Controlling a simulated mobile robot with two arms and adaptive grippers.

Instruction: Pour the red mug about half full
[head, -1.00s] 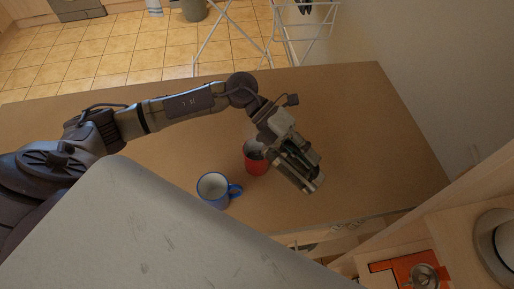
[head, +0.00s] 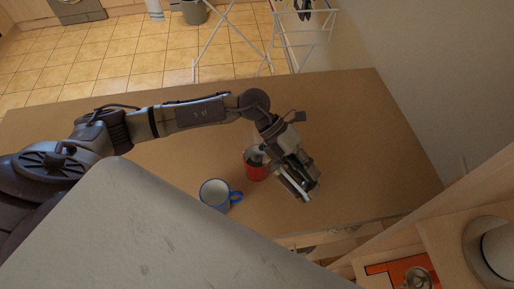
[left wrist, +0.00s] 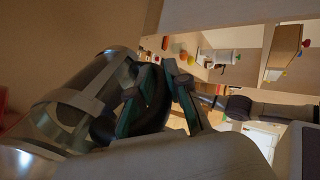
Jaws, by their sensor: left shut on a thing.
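The red mug (head: 257,172) stands on the table just left of my left gripper (head: 298,180) in the head view. My left gripper is shut on the dark handle of a glass vessel with metal bands (left wrist: 75,103), seen in the left wrist view. The vessel lies strongly tilted in that view. In the head view its grey end seems to be over or beside the red mug's top; I cannot tell which. A red patch at the left edge of the wrist view may be the mug. The mug's inside and its fill level are hidden. My right gripper is out of view.
A white mug with blue rim and handle (head: 215,194) stands close to the red mug, toward the lower left. The wooden table (head: 350,120) is clear to the right and behind. A wall borders its right side. A drying rack (head: 235,35) stands beyond the far edge.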

